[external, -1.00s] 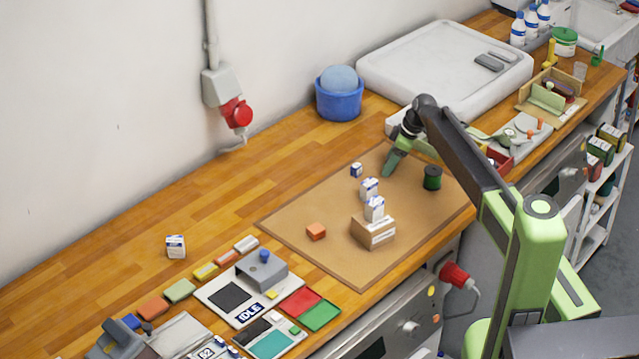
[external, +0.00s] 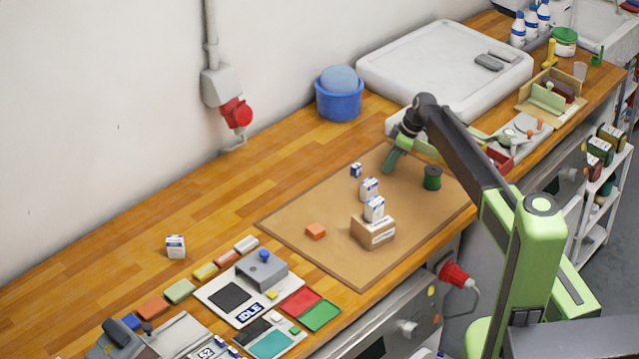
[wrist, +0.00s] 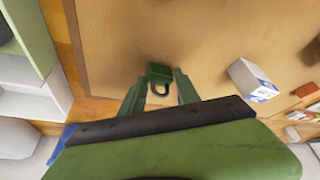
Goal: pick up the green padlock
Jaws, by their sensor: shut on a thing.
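The green padlock (wrist: 158,71) is dark green with a dark shackle, which points toward my gripper in the wrist view. My gripper (wrist: 160,82) is shut on it, with one green finger on each side. In the external view my gripper (external: 396,162) points down at the far end of the brown mat (external: 290,222). The padlock cannot be made out there, being hidden by or blending with the green fingers. I cannot tell whether it still touches the mat.
A dark green spool (external: 432,178) stands right of my gripper. A small blue-and-white box (external: 356,170) is just left, with two white boxes and a cardboard box (external: 373,232) nearer. A white slab (external: 445,60) lies behind.

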